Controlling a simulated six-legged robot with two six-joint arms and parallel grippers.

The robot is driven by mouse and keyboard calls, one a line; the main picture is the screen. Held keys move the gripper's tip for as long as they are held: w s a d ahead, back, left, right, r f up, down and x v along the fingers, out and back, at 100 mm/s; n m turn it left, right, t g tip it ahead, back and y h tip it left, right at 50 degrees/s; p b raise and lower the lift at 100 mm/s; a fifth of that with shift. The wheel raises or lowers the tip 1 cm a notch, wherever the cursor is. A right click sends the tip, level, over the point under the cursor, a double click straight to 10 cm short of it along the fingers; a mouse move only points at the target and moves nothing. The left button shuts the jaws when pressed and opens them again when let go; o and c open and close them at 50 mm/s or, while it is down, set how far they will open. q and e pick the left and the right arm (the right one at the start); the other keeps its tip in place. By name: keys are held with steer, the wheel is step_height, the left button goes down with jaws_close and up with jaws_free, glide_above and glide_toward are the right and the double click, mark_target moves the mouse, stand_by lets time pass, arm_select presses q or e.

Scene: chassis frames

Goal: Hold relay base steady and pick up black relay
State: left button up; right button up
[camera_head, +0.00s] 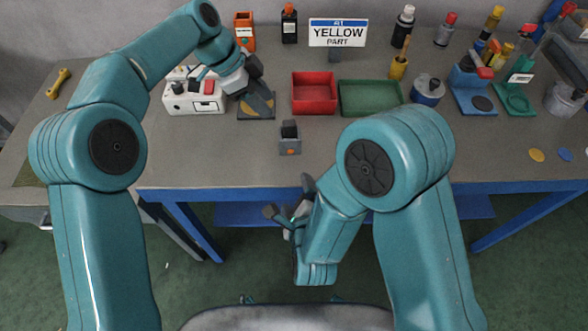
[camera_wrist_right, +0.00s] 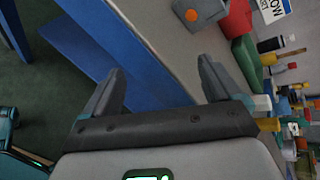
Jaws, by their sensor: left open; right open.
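The grey relay base (camera_head: 290,147) with an orange dot stands near the table's front edge in the head view. The black relay (camera_head: 289,129) sits on its top or rear. The base also shows at the top edge of the right wrist view (camera_wrist_right: 199,12), cut off there. My left gripper (camera_head: 256,80) is open, left of and beyond the relay base, over a dark pad and beside a white box. My right gripper (camera_head: 288,203) is open and empty, in front of the table edge, nearer to me than the base; its two spread fingers show in the right wrist view (camera_wrist_right: 160,75).
A red tray (camera_head: 314,112) and a green tray (camera_head: 370,111) stand behind the relay base. The white box (camera_head: 193,106) with a red button is at left. The table front around the base is clear.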

mark_target(289, 136)
step_height(289, 136, up, 7)
steer(key=w+m+t, duration=0.1)
steer(key=w+m, duration=0.1)
steer(key=m, duration=1)
steer(key=shift+h, duration=0.3)
steer(key=x, duration=1.6)
steer(key=shift+w+a+r, duration=0.2)
steer(key=shift+a+r, duration=0.05)
steer(key=shift+a, duration=0.05)
